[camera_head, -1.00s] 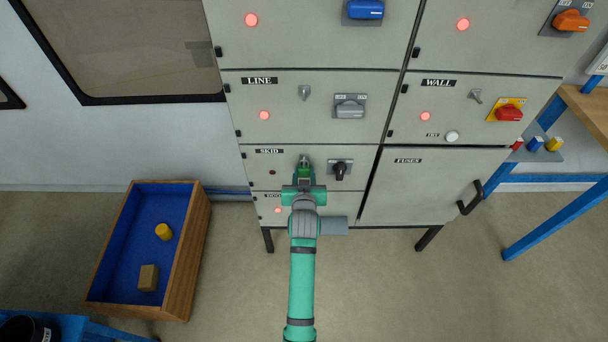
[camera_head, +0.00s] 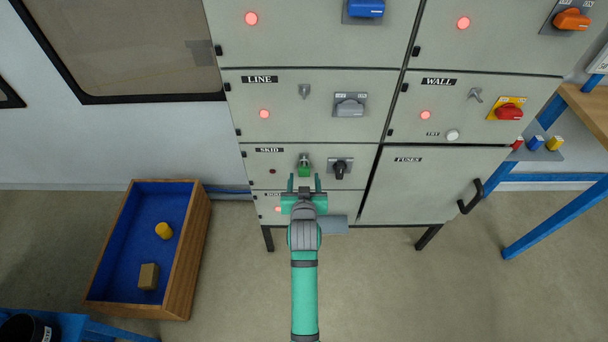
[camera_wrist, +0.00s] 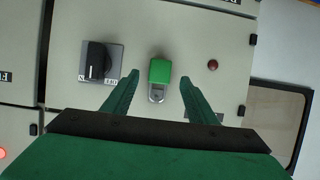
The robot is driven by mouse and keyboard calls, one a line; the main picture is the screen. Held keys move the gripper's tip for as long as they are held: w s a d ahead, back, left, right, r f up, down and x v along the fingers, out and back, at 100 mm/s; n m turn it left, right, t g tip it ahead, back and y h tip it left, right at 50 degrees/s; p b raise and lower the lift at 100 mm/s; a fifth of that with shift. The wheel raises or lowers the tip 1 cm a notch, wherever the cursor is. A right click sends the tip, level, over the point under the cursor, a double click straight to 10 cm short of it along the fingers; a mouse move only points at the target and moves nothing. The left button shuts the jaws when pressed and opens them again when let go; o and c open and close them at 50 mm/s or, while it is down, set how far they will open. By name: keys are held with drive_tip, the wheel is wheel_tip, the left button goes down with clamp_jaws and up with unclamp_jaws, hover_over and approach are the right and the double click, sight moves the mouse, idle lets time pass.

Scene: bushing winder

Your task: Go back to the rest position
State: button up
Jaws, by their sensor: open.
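My gripper (camera_head: 304,184) is green and open, with nothing between its fingers. In the head view it is in front of the lower part of the grey cabinet, just below a green padlock (camera_head: 304,170) on the SKID panel (camera_head: 262,165). In the wrist view the padlock (camera_wrist: 160,71) shows between and beyond my two fingertips (camera_wrist: 160,80), apart from them. Its silver shackle hangs at the panel's latch. A black rotary switch (camera_head: 340,169) sits right of the padlock in the head view, and a dark red unlit lamp (camera_wrist: 213,65) also shows.
A wooden box with a blue lining (camera_head: 127,238) stands on the floor at left, holding a yellow cylinder (camera_head: 164,230) and a tan block (camera_head: 148,276). A wooden table with blue legs (camera_head: 556,218) is at right. The floor before the cabinet is clear.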

drive_tip(key=v, duration=0.6)
drive_tip(key=shift+s+r, duration=0.2)
drive_tip(key=shift+s, duration=0.05)
drive_tip(key=s+d+f+n, duration=0.1)
drive_tip(key=s+d+f, duration=0.15)
drive_tip(key=s, duration=0.75)
drive_tip(key=s+d+f+n, duration=0.1)
drive_tip(key=s+f, duration=0.2)
drive_tip(key=s, duration=0.7)
drive_tip(key=s+a+r+m+t, duration=0.1)
drive_tip(key=s+r, duration=0.2)
drive_tip(key=s, duration=0.7)
drive_tip(key=s+a+r+m, duration=0.1)
drive_tip(key=s+a+r, duration=0.1)
drive_tip(key=s, duration=0.8)
drive_tip(key=shift+a+r+t, duration=0.25)
drive_tip(key=shift+r+t, duration=0.15)
drive_tip(key=shift+r, duration=0.2)
drive_tip(key=shift+c, duration=0.7)
